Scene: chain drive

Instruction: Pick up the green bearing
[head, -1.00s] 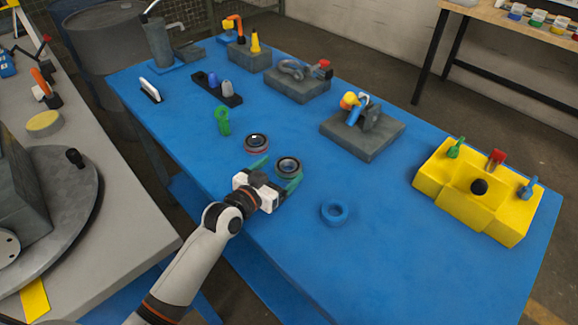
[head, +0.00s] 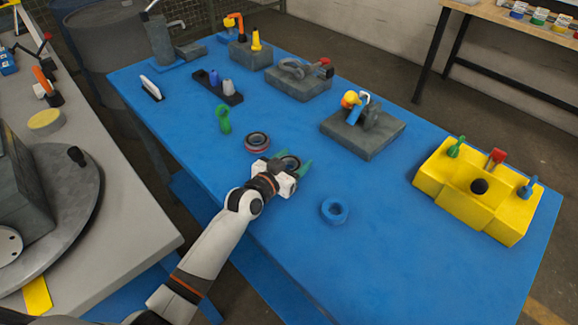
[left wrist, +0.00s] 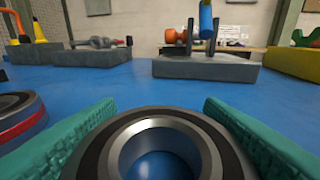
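The bearing between my left fingers (head: 290,163) is a dark ring with a grey metal inner race. It lies flat on the blue table. It fills the lower middle of the left wrist view (left wrist: 160,125), and no green rim shows clearly on it. My left gripper (head: 294,165) has its green fingers on either side of this bearing, close to its sides. Whether they press on it, I cannot tell. A red-rimmed bearing (head: 257,142) lies just left of it; its edge also shows in the left wrist view (left wrist: 18,122). My right gripper is not in view.
A blue ring (head: 334,211) lies to the right on the table. A green part (head: 223,119) stands behind the bearings. A grey block fixture (head: 365,143) and a yellow stepped block (head: 470,205) stand farther right.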

